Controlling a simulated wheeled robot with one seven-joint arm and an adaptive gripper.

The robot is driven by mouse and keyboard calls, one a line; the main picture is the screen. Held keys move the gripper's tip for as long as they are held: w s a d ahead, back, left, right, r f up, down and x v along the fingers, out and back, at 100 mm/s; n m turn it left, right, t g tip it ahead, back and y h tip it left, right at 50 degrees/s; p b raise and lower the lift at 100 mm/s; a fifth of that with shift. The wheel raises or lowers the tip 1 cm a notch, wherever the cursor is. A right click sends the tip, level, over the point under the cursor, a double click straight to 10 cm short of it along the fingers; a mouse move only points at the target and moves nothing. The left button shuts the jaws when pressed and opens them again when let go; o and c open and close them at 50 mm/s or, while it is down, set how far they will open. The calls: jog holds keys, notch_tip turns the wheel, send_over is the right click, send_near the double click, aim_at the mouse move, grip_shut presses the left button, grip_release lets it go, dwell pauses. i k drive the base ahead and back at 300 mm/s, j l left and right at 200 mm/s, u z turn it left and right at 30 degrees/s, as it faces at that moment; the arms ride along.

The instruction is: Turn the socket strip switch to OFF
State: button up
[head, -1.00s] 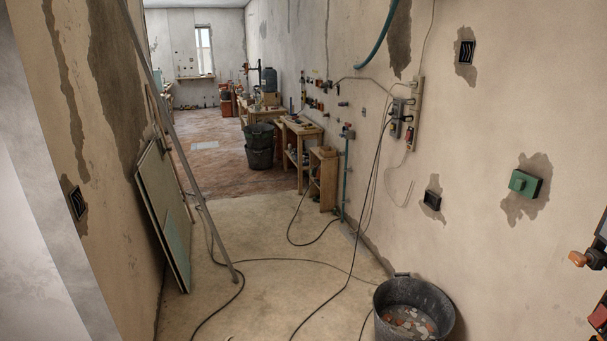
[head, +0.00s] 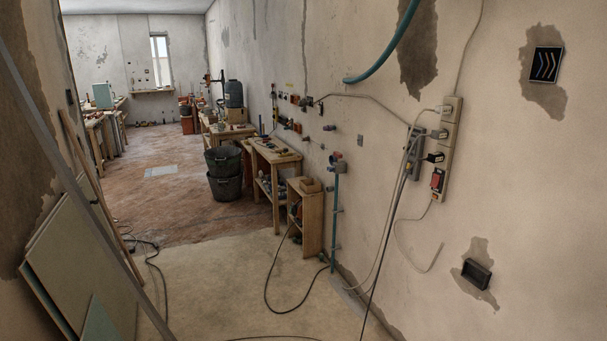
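A white socket strip (head: 447,150) hangs upright on the right wall, with several plugs and cables in it. Its red switch (head: 437,180) sits near the strip's lower end. The switch is too small in view to tell which way it is set. A grey box (head: 413,152) with cables is fixed just left of the strip. My gripper is not in view.
Cables (head: 375,275) hang from the strip to the floor. Boards (head: 75,255) lean at left. Stacked buckets (head: 224,175) and workbenches (head: 272,160) stand further in.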

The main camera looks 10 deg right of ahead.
aim_at(436, 178)
jog(key=i+j+z, duration=0.15)
jog(key=i+z, duration=0.3)
jog(key=i, duration=0.2)
jog(key=i+j+z, duration=0.35)
jog(key=i+z, duration=0.15)
jog(key=i+j+z, duration=0.45)
jog(key=i+j, duration=0.15)
